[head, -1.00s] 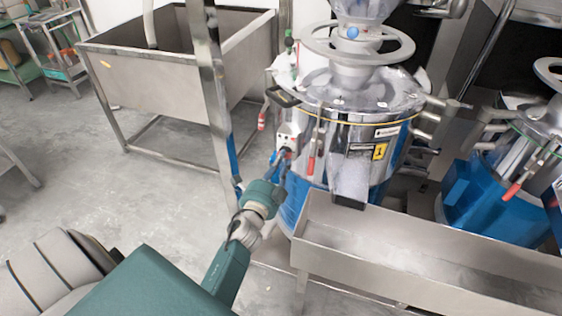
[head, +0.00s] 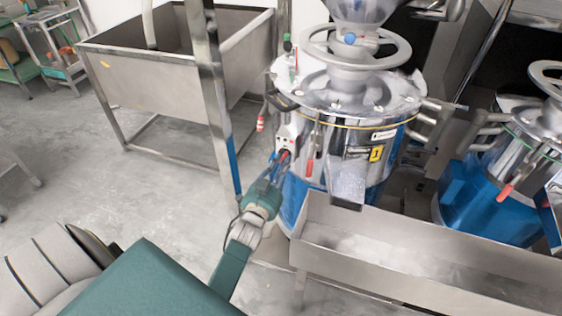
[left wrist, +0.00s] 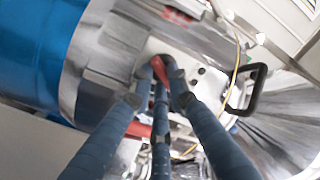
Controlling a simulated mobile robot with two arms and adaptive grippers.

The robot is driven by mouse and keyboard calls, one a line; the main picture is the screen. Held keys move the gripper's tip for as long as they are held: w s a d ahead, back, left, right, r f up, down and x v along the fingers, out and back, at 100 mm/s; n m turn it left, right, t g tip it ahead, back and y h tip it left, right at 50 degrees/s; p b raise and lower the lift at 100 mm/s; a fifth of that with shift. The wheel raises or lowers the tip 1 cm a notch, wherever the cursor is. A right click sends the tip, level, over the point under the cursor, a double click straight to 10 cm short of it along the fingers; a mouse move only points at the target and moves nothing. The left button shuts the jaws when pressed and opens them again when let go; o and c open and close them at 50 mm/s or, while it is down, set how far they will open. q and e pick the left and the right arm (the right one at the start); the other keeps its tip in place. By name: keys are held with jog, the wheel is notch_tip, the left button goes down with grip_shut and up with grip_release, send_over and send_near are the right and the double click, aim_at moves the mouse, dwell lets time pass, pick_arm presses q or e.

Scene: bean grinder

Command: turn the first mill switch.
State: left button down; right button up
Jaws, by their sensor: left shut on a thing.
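The first mill (head: 338,135) is a shiny metal drum with a blue lower part and a yellow "1" label. Its switch panel (head: 288,138) is a small pale plate on the left of the drum. My left gripper (head: 282,160) reaches up to this panel from below. In the left wrist view, the fingers of my left gripper (left wrist: 160,70) are closed around a small red switch (left wrist: 158,72) at the panel. The fingers hide most of the switch, so its exact angle cannot be told. My right gripper is not in view.
A metal trough (head: 420,262) runs under the mill spout at the right. A second mill (head: 490,190) stands further right. A metal post (head: 212,90) and a sink (head: 150,75) are left of the mill. The floor (head: 130,195) at left is clear.

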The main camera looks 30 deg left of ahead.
pick_arm(q)
jog(key=shift+n+p, duration=0.85)
jog(key=shift+n, duration=2.25)
jog(key=c, duration=1.7)
grip_release()
jog(key=shift+o, duration=0.2)
jog(key=v, duration=1.2)
jog(key=shift+d, duration=0.15)
